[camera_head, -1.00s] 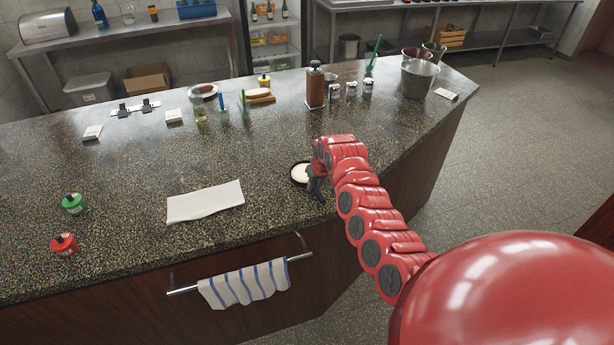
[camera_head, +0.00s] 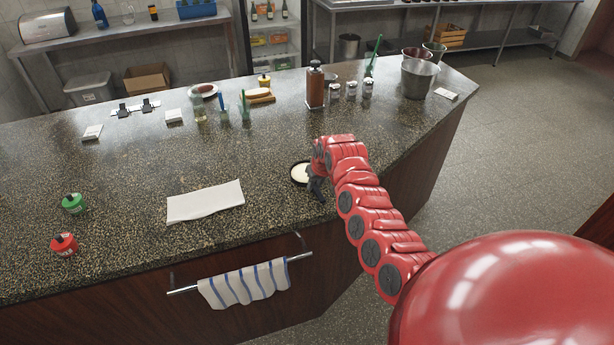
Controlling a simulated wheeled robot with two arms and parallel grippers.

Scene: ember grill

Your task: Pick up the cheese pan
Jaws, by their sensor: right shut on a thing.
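The cheese pan (camera_head: 299,174) is a small round black pan with pale, creamy contents. It sits on the speckled counter near the front edge, right of the white cloth. My right gripper (camera_head: 315,188) is at the pan's right side, its dark fingers shut on the pan. The red wrist hides the pan's right part, so the exact grip spot is hard to see. The pan looks level and at counter height. My left gripper is not in view.
A folded white cloth (camera_head: 205,201) lies left of the pan. A brown dispenser (camera_head: 315,86), shakers and a metal bucket (camera_head: 418,78) stand behind. The counter around the pan is clear.

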